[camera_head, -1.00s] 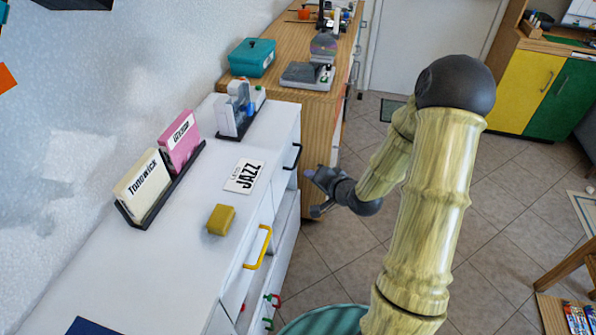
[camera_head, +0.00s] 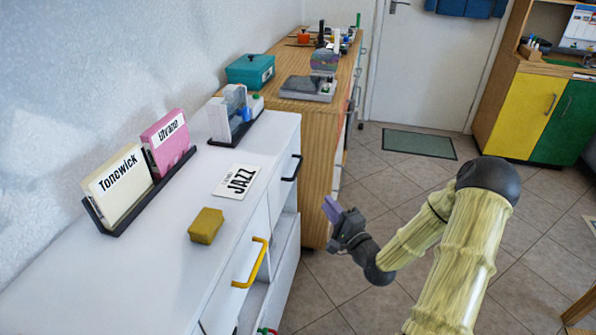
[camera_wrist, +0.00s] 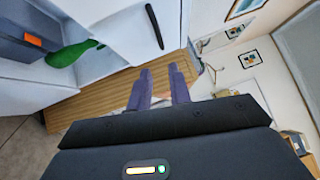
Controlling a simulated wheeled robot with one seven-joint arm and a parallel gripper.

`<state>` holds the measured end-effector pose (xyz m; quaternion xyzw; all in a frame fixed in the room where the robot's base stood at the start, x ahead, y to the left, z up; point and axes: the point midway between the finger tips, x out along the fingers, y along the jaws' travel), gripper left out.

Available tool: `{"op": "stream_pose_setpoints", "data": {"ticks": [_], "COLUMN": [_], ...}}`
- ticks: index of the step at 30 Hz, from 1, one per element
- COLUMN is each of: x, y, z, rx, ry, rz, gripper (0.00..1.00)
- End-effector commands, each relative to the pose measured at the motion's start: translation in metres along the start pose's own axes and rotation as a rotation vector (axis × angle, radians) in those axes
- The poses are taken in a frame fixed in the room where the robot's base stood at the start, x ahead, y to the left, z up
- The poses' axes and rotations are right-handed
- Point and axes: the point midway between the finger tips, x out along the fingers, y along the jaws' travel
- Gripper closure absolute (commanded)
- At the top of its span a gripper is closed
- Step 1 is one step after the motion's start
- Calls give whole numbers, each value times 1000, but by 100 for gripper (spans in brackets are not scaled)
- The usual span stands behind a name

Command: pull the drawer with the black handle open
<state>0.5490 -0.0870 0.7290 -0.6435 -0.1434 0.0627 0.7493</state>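The black handle (camera_head: 293,168) is on the front of a drawer in the white cabinet (camera_head: 225,160), near its far end. The drawer looks shut. The handle also shows as a dark bar at the top of the wrist view (camera_wrist: 154,27), on a white front. My gripper (camera_head: 338,214) is in front of the cabinet, to the right of the handle in the head view and apart from it. In the wrist view its two purple fingers (camera_wrist: 161,85) stand apart with nothing held between them.
A yellow handle (camera_head: 251,264) is on a nearer drawer. A JAZZ card (camera_head: 238,181), a yellow block (camera_head: 206,226) and a rack of sleeves (camera_head: 125,210) are on the cabinet top. A wooden counter (camera_head: 310,120) adjoins beyond. The tiled floor (camera_head: 400,175) is open to the right.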

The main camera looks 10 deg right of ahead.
Motion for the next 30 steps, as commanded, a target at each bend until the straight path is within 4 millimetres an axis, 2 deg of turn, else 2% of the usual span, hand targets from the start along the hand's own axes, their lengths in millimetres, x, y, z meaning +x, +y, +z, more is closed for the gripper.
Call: {"op": "stream_pose_setpoints", "data": {"ticks": [5, 8, 30], "x": [5, 15, 142], "y": [0, 1, 2], "z": [0, 0, 1], "rx": [-2, -3, -4], "ry": [-2, -3, -2], "rz": [2, 1, -1], "gripper": [80, 80, 80]}}
